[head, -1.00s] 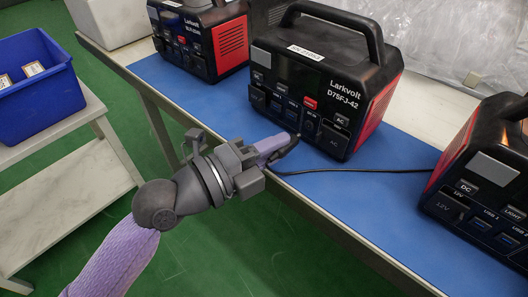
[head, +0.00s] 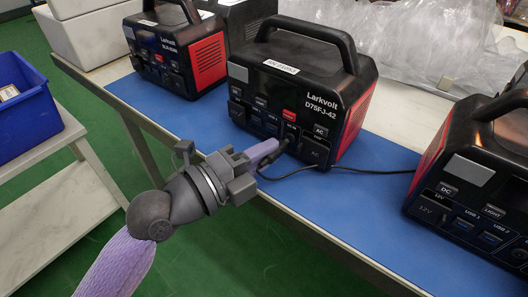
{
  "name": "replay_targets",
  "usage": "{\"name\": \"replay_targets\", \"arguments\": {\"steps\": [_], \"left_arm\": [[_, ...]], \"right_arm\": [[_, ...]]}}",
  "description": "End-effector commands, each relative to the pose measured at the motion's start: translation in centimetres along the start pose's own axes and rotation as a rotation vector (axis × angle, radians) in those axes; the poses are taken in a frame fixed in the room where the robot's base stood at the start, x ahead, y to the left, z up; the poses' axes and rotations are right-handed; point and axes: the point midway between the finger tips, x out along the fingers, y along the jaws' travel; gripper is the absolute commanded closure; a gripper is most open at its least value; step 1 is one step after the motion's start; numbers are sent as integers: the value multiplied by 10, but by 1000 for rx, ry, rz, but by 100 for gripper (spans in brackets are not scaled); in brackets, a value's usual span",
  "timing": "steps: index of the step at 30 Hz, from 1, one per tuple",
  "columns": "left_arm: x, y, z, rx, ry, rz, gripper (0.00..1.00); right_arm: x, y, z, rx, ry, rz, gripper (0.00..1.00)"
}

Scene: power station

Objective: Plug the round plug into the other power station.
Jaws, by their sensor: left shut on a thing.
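The middle black and red power station (head: 262,83), marked Larkvolt D75FJ-42, stands on the blue mat with its port panel facing me. My left gripper (head: 279,148) is at the lower part of this panel, its purple-grey fingers shut on the black round plug (head: 285,143). The plug points at the panel near the ports below the red label. The fingers partly hide it, so I cannot tell whether its tip is in a port. Its black cable (head: 345,168) runs right along the mat towards the right power station (head: 466,173). My right gripper is not in view.
Another power station (head: 153,68) stands at the back left. The blue mat (head: 345,203) is clear in front of the middle station. Clear plastic wrapping (head: 420,45) lies behind. A blue bin (head: 28,120) sits on a white side table (head: 60,190) at the left.

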Motion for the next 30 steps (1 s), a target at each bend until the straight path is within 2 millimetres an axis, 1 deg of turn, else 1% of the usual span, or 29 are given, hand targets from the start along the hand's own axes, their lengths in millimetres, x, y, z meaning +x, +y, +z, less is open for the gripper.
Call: {"name": "replay_targets", "arguments": {"steps": [4,17,30], "left_arm": [[0,1,0,3,0,1,100],[0,0,0,0,0,-1,100],[12,0,3,0,0,0,100]], "right_arm": [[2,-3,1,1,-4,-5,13],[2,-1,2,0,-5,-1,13],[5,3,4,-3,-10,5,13]]}}
